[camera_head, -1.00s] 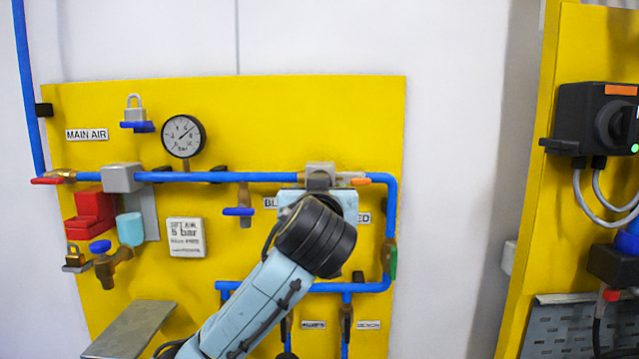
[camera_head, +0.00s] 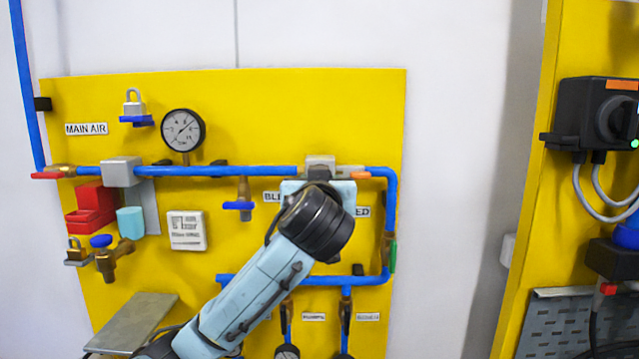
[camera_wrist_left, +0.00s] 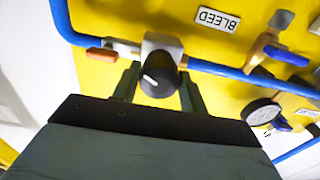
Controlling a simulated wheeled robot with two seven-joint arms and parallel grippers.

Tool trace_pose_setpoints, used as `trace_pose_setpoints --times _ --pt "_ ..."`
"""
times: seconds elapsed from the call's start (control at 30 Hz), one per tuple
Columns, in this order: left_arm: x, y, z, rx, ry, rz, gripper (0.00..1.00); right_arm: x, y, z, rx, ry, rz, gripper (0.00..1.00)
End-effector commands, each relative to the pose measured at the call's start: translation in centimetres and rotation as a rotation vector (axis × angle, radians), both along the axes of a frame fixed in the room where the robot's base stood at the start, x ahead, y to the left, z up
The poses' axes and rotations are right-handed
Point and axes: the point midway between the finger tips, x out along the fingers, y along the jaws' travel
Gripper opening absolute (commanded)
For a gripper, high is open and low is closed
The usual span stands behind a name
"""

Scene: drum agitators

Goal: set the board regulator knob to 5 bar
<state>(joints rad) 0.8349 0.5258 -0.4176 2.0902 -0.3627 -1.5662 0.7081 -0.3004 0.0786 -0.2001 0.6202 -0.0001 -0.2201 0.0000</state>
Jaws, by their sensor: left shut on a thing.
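The regulator is a grey block (camera_head: 320,163) on the blue pipe at the upper right of the yellow board. It also shows in the left wrist view (camera_wrist_left: 160,45), with its round dark knob (camera_wrist_left: 158,84) in front. The knob bears a short pale mark. My left gripper (camera_wrist_left: 159,75) is shut on the knob, one finger on each side. In the head view my left wrist hides the knob. The pressure gauge (camera_head: 183,130) stands left of the regulator, its needle pointing to the upper right. My right gripper is out of view.
A blue-handled valve (camera_head: 239,206) hangs from the pipe left of my wrist. An orange piece (camera_head: 360,173) lies just right of the regulator. A grey shelf (camera_head: 130,322) juts out at the lower left. A second yellow board (camera_head: 540,220) stands at the right.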

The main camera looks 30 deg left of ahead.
Motion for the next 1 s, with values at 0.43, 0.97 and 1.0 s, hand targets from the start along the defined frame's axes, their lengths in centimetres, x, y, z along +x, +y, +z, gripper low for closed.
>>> trace_pose_setpoints --times 0.43,0.97,1.0 --pt "0.0 0.1 0.2 0.168 0.104 0.001 0.2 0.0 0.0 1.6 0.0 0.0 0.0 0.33" --pt "-0.1 0.1 0.2 0.417 0.254 0.002 0.2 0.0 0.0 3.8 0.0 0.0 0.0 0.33" --pt "-0.1 0.1 0.2 0.425 0.258 0.002 0.2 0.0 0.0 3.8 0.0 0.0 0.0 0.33"
